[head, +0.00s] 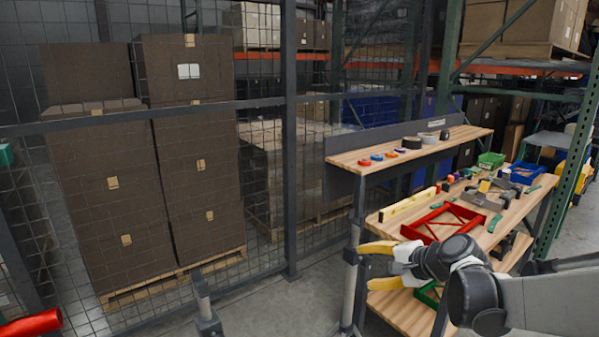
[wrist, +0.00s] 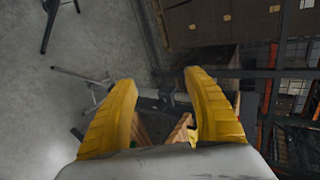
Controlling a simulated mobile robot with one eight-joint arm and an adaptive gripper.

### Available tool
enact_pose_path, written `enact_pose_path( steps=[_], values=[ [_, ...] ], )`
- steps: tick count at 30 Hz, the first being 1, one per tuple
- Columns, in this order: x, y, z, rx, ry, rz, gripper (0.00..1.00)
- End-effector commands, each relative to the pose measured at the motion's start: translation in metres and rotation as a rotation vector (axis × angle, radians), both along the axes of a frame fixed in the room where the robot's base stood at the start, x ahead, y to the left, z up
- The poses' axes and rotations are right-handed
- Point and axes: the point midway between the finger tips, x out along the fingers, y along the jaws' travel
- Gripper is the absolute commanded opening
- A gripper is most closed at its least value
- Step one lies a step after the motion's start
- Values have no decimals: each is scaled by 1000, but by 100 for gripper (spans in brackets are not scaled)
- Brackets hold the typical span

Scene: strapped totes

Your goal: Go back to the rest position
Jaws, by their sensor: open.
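My gripper (head: 372,266) shows in the head view in front of the left end of the wooden workbench, its two yellow fingers spread apart. The wrist view shows the same fingers of my gripper (wrist: 163,110) wide apart with nothing between them. My arm comes in from the right edge of the head view, over the front of the bench. No tote is recognisable in either view.
Grey floor (wrist: 75,40) is open beside the bench.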

Motion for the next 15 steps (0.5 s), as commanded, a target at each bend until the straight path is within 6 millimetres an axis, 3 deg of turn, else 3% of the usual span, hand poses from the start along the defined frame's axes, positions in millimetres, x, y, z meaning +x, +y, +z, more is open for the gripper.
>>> enact_pose_path(
  steps=[1, 6, 15],
  values=[
    [-24, 8, 9, -86, -7, 40, 60],
    [-99, 18, 23, -396, -41, 188, 60],
    [-226, 4, 17, -907, -98, 471, 60]
  ],
)
